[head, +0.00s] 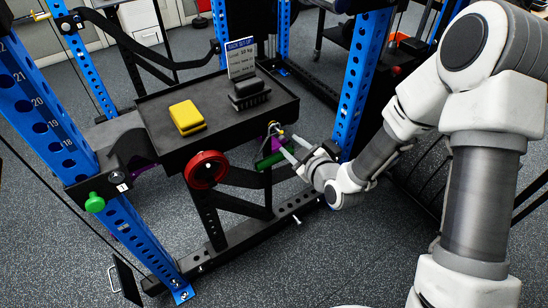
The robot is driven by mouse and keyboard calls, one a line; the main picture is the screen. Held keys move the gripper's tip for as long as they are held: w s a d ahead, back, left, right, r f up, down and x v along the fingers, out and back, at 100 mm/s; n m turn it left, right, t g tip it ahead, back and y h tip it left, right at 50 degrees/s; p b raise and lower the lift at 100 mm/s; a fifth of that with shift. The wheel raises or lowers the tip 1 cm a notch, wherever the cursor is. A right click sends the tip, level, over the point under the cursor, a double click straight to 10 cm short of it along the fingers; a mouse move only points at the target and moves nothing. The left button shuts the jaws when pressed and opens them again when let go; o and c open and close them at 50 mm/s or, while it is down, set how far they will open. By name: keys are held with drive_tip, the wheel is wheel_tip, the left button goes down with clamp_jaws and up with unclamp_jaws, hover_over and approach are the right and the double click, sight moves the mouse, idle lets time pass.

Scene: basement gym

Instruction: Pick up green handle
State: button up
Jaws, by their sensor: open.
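A dark green cylindrical handle (268,160) hangs by the right end of the black tray on the rack, below a small purple and yellow piece (275,133). My gripper (287,144) is open, with its two pale fingers pointing left toward the handle. The fingertips are at or just beside the handle's right end. I cannot tell whether they touch it, and nothing shows held between them. A separate bright green round knob (95,203) sits on the left blue upright, far from my gripper.
The black tray (215,130) holds a yellow block (187,117), black blocks (249,93) and a sign card (241,59). A red ring (206,169) hangs below its front. Blue uprights (361,70) and a low black beam (230,236) surround the space. Open floor (310,270) lies in front.

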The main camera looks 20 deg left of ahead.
sight(285, 138)
drive_tip(key=shift+w+b+x, duration=0.2)
drive_tip(key=shift+b+x, duration=0.25)
drive_tip(key=shift+x, duration=2.45)
drive_tip(key=shift+d+r, duration=0.15)
drive_tip(key=shift+r, duration=0.05)
drive_tip(key=shift+c, duration=0.2)
clamp_jaws()
